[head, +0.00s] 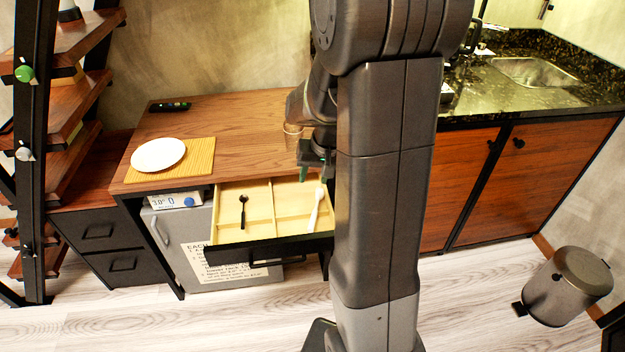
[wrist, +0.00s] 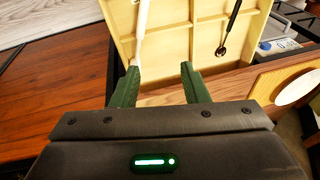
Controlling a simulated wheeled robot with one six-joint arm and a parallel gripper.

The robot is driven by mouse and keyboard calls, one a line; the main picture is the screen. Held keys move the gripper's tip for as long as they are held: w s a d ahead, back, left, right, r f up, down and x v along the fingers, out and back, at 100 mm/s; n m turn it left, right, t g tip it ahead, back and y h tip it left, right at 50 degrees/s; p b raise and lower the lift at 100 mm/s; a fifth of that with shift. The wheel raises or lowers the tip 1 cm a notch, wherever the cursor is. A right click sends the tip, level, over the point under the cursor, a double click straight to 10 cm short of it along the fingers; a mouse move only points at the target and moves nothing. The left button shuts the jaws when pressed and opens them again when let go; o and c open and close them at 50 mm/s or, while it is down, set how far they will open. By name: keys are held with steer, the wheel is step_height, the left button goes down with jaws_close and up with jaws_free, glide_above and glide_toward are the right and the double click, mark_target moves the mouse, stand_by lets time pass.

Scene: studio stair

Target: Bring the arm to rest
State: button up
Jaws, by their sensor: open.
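My gripper (head: 314,168) is above the right part of an open drawer (head: 284,190), and my arm column hides part of the scene around it. In the wrist view, the two green fingers of my gripper (wrist: 160,82) are spread apart with nothing between them. A white utensil (head: 316,208) lies in the drawer's right compartment. It also shows in the wrist view (wrist: 143,38), beyond the left finger. A dark spoon (head: 243,208) lies in the left compartment.
A white plate (head: 158,155) rests on a yellow mat (head: 199,160) on the wooden counter (head: 225,115). A brownish cup (head: 292,137) stands near my gripper. A dark remote-like item (head: 170,106) lies at the back. A bin (head: 568,285) stands on the floor at right.

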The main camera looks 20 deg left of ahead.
steer(key=shift+f, duration=0.1)
stand_by(0.4)
steer(key=x, duration=1.2)
steer(key=shift+w+a+f, duration=0.2)
steer(key=shift+a+f, duration=0.1)
steer(key=shift+r+p, duration=0.4)
steer(key=shift+r, duration=0.05)
steer(key=shift+f, duration=0.1)
